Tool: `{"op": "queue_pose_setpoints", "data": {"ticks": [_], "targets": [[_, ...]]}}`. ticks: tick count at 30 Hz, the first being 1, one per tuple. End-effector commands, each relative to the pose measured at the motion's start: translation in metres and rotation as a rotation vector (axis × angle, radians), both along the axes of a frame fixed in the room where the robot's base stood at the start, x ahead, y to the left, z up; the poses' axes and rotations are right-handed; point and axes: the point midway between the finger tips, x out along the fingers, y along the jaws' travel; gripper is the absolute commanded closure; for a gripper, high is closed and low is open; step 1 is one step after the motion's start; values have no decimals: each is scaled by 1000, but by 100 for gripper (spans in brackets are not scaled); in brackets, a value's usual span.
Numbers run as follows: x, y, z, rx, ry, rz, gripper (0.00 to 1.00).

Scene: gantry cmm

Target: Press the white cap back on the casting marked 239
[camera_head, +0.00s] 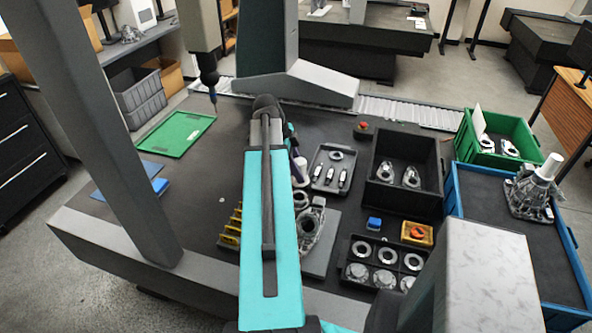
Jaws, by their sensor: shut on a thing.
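My teal arm crosses the middle of the view, and its far end hides my gripper and whatever is in it. I cannot make out a white cap or the number 239 on any casting. A grey casting (309,222) sits on a grey plate (321,256) just right of my arm, partly hidden by it. Two castings (385,173) (411,177) stand in a black box (431,203). A larger casting (529,196) with a pale upright cylinder stands on the blue-rimmed tray (562,226) at right.
A green bin (521,135) stands behind. A probe (209,78) hangs near a green tray (174,134). The left table surface is mostly clear.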

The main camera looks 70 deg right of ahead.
Motion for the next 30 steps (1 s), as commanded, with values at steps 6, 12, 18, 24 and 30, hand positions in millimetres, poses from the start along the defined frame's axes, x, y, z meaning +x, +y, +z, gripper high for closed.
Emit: {"op": "queue_pose_setpoints", "data": {"ticks": [6, 12, 18, 24, 30], "targets": [[1, 1, -2, 0, 0, 2, 90], [2, 1, -9, 0, 0, 2, 90], [2, 1, -21, 0, 0, 3, 90], [2, 1, -35, 0, 0, 3, 90], [2, 1, -48, 0, 0, 4, 90]]}}
